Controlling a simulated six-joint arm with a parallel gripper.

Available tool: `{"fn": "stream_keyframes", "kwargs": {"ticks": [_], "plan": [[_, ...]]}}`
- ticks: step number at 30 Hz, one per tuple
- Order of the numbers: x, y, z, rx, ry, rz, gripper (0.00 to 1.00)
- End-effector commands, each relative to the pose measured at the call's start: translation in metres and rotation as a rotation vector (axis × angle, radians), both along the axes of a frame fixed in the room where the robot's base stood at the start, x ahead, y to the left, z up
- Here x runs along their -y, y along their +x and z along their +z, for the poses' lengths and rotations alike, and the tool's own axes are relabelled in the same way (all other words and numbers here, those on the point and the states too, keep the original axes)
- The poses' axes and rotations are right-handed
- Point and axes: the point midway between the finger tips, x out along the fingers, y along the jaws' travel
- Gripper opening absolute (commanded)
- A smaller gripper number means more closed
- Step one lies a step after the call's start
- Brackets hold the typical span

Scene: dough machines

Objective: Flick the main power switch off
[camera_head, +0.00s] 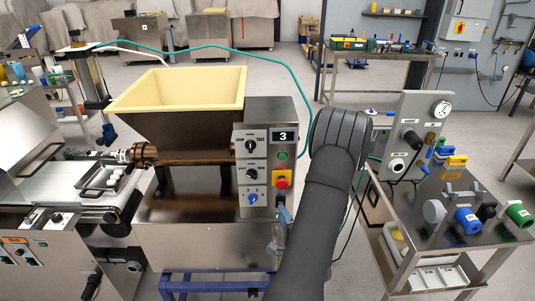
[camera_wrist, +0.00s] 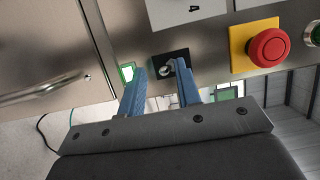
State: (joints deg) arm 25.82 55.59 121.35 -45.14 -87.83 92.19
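A switch with a small metal lever on a black square plate (camera_wrist: 171,62) sits on the steel control panel, beside the red emergency button (camera_wrist: 268,47) on its yellow base. I take it for the main power switch; no readable label shows. My gripper (camera_wrist: 163,80) has its two blue fingers apart, with the lever showing in the gap between their tips; contact cannot be told. In the head view my gripper (camera_head: 283,214) is at the panel's lower right, below the red button (camera_head: 282,182).
The control panel (camera_head: 266,120) also carries a "3" display (camera_head: 283,137), a green button (camera_head: 282,155), and several knobs, one of them blue (camera_head: 252,199). A cream hopper (camera_head: 180,90) stands left. A steel cart (camera_head: 455,235) with coloured parts stands right.

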Motion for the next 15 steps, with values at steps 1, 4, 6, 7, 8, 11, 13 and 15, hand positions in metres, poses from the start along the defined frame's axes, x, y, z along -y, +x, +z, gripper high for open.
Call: {"fn": "stream_keyframes", "kwargs": {"ticks": [1, 4, 6, 7, 8, 11, 13, 15], "plan": [[0.000, -0.001, 0.000, 0.000, 0.000, 0.000, 0.31], [0.000, -0.002, 0.002, 0.000, 0.000, 0.000, 0.31], [0.000, -0.004, 0.003, 0.000, 0.000, 0.000, 0.31], [0.000, -0.004, 0.003, 0.001, 0.000, 0.000, 0.31], [0.000, -0.005, 0.004, 0.001, -0.001, 0.000, 0.31], [0.000, -0.006, 0.005, 0.001, -0.001, 0.000, 0.31], [0.000, -0.008, 0.004, 0.001, -0.001, -0.001, 0.31], [0.001, -0.011, 0.004, 0.000, -0.001, -0.001, 0.31]]}}
